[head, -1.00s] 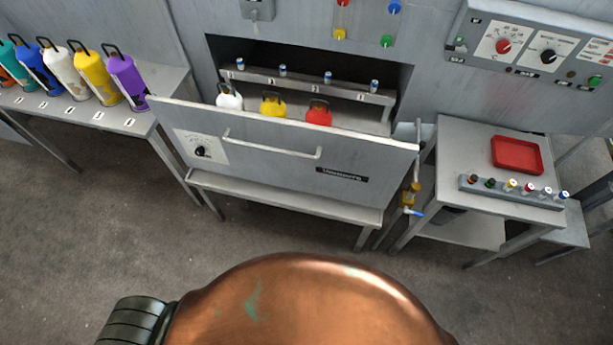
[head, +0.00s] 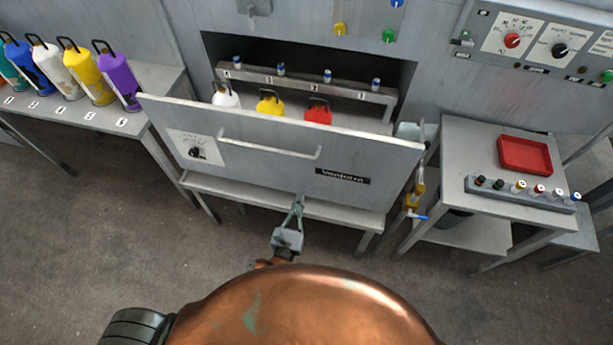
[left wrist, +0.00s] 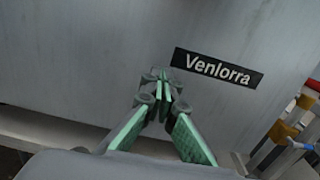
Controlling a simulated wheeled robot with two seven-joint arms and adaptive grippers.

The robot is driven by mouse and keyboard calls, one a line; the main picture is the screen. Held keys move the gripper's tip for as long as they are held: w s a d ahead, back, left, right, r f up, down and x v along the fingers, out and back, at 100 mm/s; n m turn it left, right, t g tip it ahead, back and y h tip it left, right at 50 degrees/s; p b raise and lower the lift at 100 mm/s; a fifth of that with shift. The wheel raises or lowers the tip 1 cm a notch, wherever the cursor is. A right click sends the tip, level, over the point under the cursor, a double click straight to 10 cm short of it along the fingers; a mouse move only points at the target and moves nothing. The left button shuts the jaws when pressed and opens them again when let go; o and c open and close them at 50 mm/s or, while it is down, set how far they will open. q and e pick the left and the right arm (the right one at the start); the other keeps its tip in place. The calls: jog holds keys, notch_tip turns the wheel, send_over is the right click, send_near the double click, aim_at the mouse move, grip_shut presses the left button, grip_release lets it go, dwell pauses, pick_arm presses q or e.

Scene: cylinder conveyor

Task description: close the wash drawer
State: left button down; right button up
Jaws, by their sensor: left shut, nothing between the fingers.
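The wash drawer (head: 270,158) is pulled out from the machine in the head view, with a bar handle across its grey front. White (head: 226,96), yellow (head: 271,103) and red (head: 318,112) cylinders with dark handles show inside it. My left gripper (head: 298,200) is shut and empty, low in front of the drawer, below its nameplate. In the left wrist view its green fingertips (left wrist: 163,75) meet in front of the drawer face (left wrist: 90,60), just left of the "Venlorra" label (left wrist: 216,68). I cannot tell whether they touch the face. My right gripper is not in view.
A side table (head: 150,75) at left holds several coloured cylinders. A right table (head: 465,135) holds a red tray (head: 525,155) and a strip of small capped pieces (head: 520,192). A yellow valve (head: 414,196) with a blue lever stands just right of the drawer. Floor in front is clear.

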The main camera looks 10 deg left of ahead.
aim_at(309, 169)
pick_arm(q)
jog(key=w, duration=1)
jog(key=shift+w+d, duration=0.1)
jog(key=shift+d, duration=0.3)
